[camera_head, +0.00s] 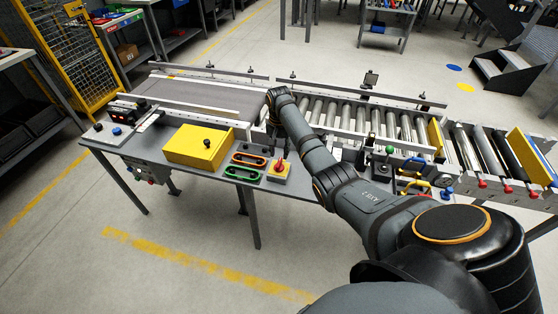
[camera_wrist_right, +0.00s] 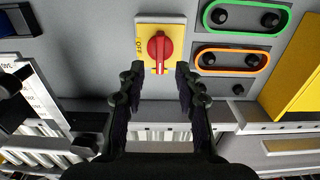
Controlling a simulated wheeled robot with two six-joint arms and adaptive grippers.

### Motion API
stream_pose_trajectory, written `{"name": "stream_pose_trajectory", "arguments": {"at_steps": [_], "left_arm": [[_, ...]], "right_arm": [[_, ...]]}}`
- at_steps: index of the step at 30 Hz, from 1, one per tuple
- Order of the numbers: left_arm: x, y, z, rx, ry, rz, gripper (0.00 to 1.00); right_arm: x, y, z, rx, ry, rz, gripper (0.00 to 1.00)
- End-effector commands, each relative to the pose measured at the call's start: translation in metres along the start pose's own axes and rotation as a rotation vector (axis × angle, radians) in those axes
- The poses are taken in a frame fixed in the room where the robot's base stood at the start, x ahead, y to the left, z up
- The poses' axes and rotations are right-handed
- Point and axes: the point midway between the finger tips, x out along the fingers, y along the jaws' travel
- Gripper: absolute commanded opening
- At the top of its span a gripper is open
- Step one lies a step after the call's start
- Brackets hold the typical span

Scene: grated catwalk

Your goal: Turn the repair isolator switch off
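The repair isolator switch is a yellow plate (camera_head: 277,178) with a red rotary knob (camera_head: 280,166) at the table's front edge. In the right wrist view the red knob (camera_wrist_right: 159,46) stands upright in the picture, with the word OFF on the yellow plate (camera_wrist_right: 147,20) to its left. My right gripper (camera_wrist_right: 157,73) is open and empty, its fingertips spread just below the knob in that view. I cannot tell if they touch it. In the head view my right arm reaches over the table and the fingers are hard to make out. My left gripper is not in view.
Green and orange oval panels (camera_head: 243,173) sit beside the switch, each with dark knobs. A yellow box (camera_head: 198,147) stands left of them. A belt conveyor (camera_head: 190,95) and rollers (camera_head: 405,128) run behind. Floor in front of the table is clear.

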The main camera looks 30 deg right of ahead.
Motion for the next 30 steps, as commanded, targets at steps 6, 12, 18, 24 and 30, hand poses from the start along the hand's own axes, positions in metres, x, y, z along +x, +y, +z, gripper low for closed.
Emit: {"name": "stream_pose_trajectory", "arguments": {"at_steps": [6, 12, 18, 24, 30], "left_arm": [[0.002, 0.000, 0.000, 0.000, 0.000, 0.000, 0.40], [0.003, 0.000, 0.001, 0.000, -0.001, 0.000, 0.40], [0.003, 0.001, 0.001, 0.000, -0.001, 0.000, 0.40], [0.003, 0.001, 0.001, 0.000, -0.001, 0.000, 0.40], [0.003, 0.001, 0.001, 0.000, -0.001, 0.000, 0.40]], "right_arm": [[0.041, 0.000, 0.001, -0.002, -0.002, 0.001, 0.34], [0.053, 0.000, 0.000, -0.002, 0.001, -0.001, 0.34], [0.053, 0.000, 0.000, -0.002, 0.001, -0.001, 0.34], [0.053, 0.000, 0.000, -0.002, 0.001, -0.001, 0.10], [0.053, 0.000, 0.000, -0.002, 0.001, 0.000, 0.00]]}}
